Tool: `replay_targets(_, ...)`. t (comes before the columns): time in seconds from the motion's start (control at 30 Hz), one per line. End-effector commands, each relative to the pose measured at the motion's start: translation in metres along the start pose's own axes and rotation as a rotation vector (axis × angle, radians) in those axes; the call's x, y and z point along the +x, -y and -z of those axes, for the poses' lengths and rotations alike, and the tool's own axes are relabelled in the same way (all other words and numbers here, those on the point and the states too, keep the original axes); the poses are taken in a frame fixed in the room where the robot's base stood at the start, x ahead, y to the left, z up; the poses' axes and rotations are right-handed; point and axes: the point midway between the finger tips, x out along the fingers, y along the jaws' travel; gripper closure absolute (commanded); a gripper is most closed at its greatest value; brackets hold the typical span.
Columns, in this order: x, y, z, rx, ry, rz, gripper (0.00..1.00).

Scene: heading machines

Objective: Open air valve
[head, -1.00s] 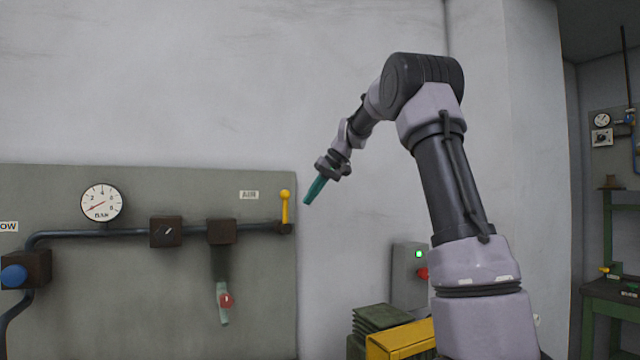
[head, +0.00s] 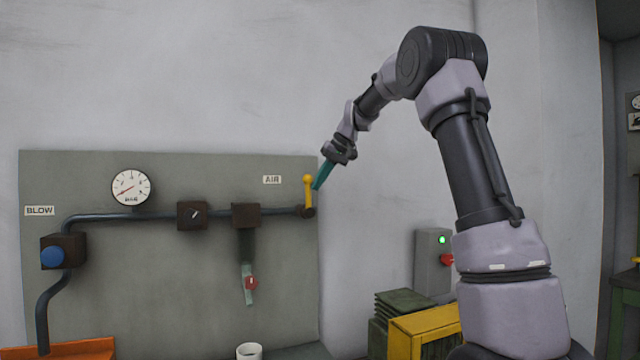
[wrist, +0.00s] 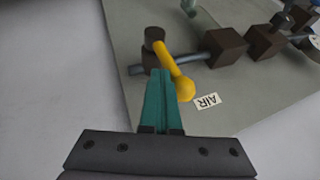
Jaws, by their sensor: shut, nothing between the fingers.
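The air valve's yellow lever (head: 309,192) stands upright on its dark body (head: 307,212) at the right end of the pipe, below and right of the AIR label (head: 272,180). My gripper (head: 317,187) has teal fingers, shut and empty, close to the right side of the lever in the head view. In the wrist view the shut fingertips (wrist: 160,73) lie beside the yellow lever (wrist: 174,68), with its ball knob just to their right. I cannot tell whether they touch it.
The grey panel (head: 80,180) also carries a pressure gauge (head: 131,187), dark pipe blocks, a blue knob (head: 52,257) and a hanging hose with a red part (head: 251,283). A grey switch box (head: 432,262) and a yellow crate (head: 425,331) stand right of the panel.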

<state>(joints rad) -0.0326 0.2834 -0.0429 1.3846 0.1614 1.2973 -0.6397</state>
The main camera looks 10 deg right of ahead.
Motion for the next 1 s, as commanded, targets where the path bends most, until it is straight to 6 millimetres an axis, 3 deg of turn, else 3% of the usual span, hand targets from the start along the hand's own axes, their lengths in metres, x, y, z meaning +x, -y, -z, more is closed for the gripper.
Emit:
replay_targets(0.47, 0.002, 0.015, -0.001, -0.062, 0.003, -0.109, 1.00)
replay_targets(1.0, 0.024, 0.058, -0.011, -0.285, 0.013, -0.536, 1.00)
